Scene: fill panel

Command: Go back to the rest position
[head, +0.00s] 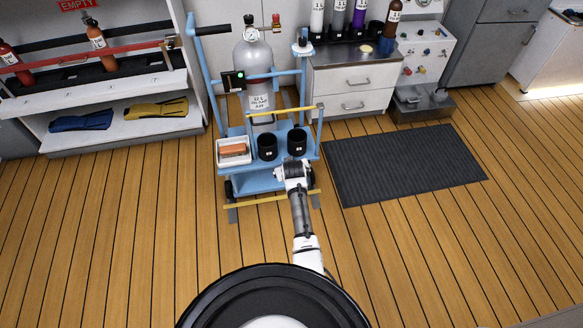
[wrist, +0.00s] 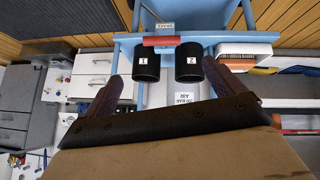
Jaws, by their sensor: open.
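My gripper (head: 290,170) is at the front of a blue cart (head: 250,180), close to two black cups, in the head view. Its fingers are hard to make out there. In the wrist view my gripper (wrist: 168,82) has its two dark fingers wide apart with nothing seen held between them. The black cup marked 1 (wrist: 146,68) and the black cup marked 2 (wrist: 188,68) show beyond the fingers. In the head view the cups (head: 267,149) and (head: 297,144) stand upright on the cart's shelf. Whether my gripper touches the cart cannot be told.
A white tray (head: 234,160) with an orange-brown block sits left of the cups. A grey gas cylinder (head: 253,60) stands on the cart behind a yellow bar (head: 262,113). A dark mat (head: 400,170) lies right. Wooden floor (head: 120,240) is open to the left.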

